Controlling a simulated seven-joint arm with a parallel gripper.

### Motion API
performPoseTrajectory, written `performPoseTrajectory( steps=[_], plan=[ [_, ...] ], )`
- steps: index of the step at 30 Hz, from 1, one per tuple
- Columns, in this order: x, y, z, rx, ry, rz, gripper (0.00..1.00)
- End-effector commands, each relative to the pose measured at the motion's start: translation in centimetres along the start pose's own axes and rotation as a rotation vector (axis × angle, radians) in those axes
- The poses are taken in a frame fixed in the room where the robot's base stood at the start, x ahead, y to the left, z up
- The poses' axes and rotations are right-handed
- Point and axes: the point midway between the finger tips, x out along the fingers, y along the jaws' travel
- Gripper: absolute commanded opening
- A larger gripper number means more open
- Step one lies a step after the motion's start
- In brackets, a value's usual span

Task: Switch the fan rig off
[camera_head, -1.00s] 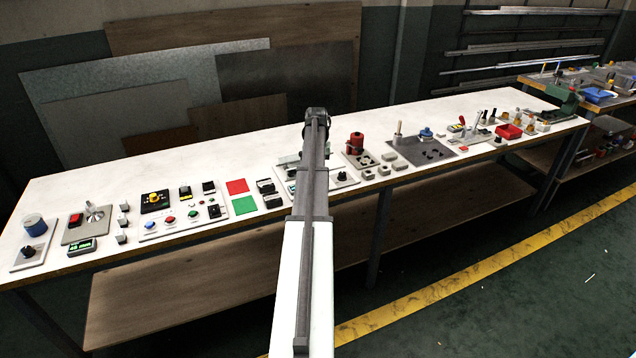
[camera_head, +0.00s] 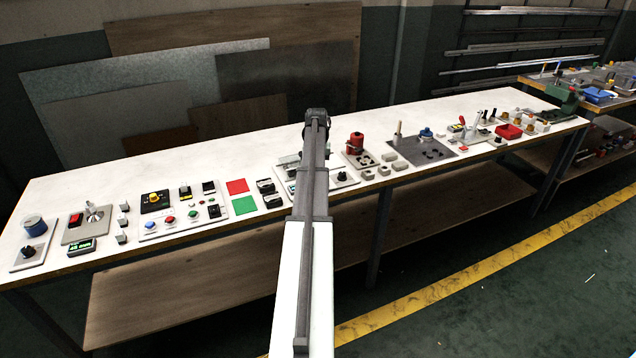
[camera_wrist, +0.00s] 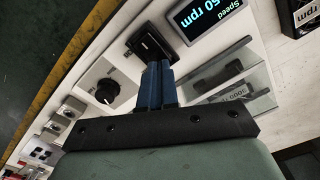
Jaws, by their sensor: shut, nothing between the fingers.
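The fan rig's pale panel (camera_wrist: 128,72) fills the middle of the wrist view. On it are a black rocker switch (camera_wrist: 149,41), a black round knob (camera_wrist: 103,90) and a lit display (camera_wrist: 207,17) reading a speed that ends in "50 rpm". My gripper (camera_wrist: 157,66) is shut, with its blue fingertips at the lower edge of the switch in the picture. I cannot tell whether they touch it. In the head view, my arm hides the gripper and most of the rig; its knob (camera_head: 341,176) shows to the right of the arm.
A clear guard (camera_wrist: 235,75) with dark parts under it stands beside the switch. Small grey blocks (camera_wrist: 54,124) lie at lower left in the wrist view. In the head view, a red pot-like object (camera_head: 355,145) stands right of the arm, and black boxes (camera_head: 267,191) stand left.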

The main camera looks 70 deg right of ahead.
Motion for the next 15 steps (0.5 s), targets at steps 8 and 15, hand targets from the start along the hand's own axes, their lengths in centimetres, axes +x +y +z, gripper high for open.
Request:
performPoseTrajectory(
  steps=[8,15],
  plan=[
    [0.36,0.00,0.00,0.000,0.000,0.000,0.00],
    [0.66,0.00,-0.01,0.000,0.000,0.000,0.00]
  ],
)
